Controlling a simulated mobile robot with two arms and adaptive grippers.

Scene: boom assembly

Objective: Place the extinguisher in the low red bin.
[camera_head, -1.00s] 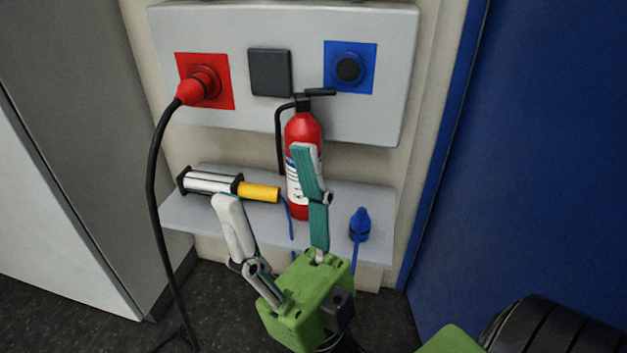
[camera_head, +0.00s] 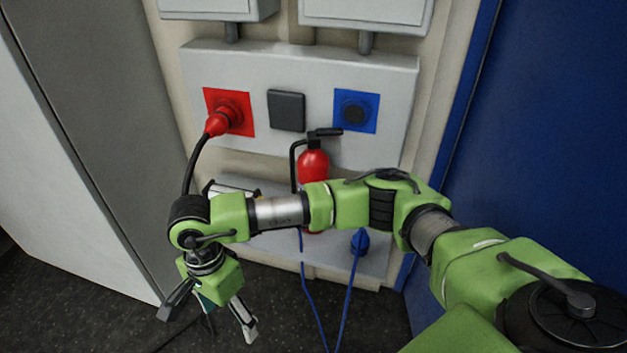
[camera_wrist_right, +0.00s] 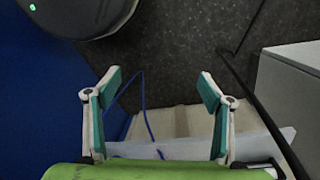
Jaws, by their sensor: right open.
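The red fire extinguisher (camera_head: 313,163) stands upright on the grey shelf (camera_head: 370,262) below the wall panel. Its black handle and hose show, but my right arm hides most of its lower body. My right gripper (camera_head: 208,322) points down, left of the extinguisher and in front of the shelf, with its fingers spread. In the right wrist view my right gripper (camera_wrist_right: 160,82) is open with nothing between the fingers. The extinguisher is not clearly visible there. The low red bin is not in view. My left gripper is not in view.
A red plug (camera_head: 218,122) with a black cable sits in the red socket. A blue plug (camera_head: 359,240) stands on the shelf, with blue cable hanging below. A grey cabinet stands left, a blue panel (camera_head: 545,130) right.

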